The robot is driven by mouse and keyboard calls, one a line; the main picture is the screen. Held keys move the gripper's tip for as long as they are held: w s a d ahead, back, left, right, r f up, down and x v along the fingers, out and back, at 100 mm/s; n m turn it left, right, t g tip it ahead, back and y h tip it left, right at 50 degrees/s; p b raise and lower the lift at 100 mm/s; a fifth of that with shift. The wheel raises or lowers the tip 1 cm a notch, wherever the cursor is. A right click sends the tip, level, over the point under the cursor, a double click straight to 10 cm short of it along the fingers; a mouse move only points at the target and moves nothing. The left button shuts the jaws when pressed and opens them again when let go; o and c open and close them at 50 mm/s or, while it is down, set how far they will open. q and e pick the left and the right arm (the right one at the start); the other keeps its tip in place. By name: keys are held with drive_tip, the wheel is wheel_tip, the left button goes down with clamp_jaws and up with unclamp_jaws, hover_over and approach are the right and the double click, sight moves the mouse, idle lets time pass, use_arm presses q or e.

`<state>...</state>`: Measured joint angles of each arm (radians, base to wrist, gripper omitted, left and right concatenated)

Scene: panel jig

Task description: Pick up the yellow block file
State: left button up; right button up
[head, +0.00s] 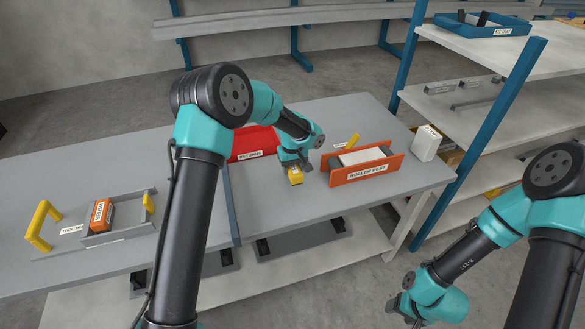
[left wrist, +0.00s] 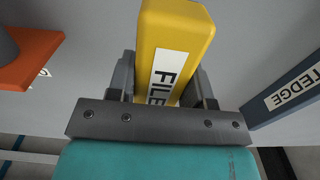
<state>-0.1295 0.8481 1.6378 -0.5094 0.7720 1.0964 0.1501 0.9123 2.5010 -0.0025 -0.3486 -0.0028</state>
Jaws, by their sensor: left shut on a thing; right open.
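The yellow block file (head: 296,178) is at the middle of the grey bench, just left of the roller rest. My left gripper (head: 293,166) points down and is shut on it. In the left wrist view the yellow block file (left wrist: 178,38) stands between the two dark fingers, with its white FILE label facing the camera. Whether its underside touches the bench cannot be told. My right gripper (head: 398,312) is open and empty, low at the right, off the bench's front edge.
The orange roller rest (head: 365,177) holds a pale block close by on the right. A red RETURNS bin (head: 250,143) is behind left. A blue straightedge (head: 231,205) crosses the bench. A grey tray (head: 120,236) holds an orange box (head: 101,215). Blue-posted shelves (head: 480,150) stand right.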

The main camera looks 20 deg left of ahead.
use_arm(q)
drive_tip(key=s+d, duration=0.1)
drive_tip(key=s, duration=0.3)
drive_tip(key=s+d+r, duration=0.1)
drive_tip(key=s, duration=0.4)
drive_tip(key=s+d, duration=0.2)
drive_tip(key=s, duration=0.2)
drive_tip(key=shift+s+r, duration=0.2)
drive_tip(key=shift+s, duration=0.2)
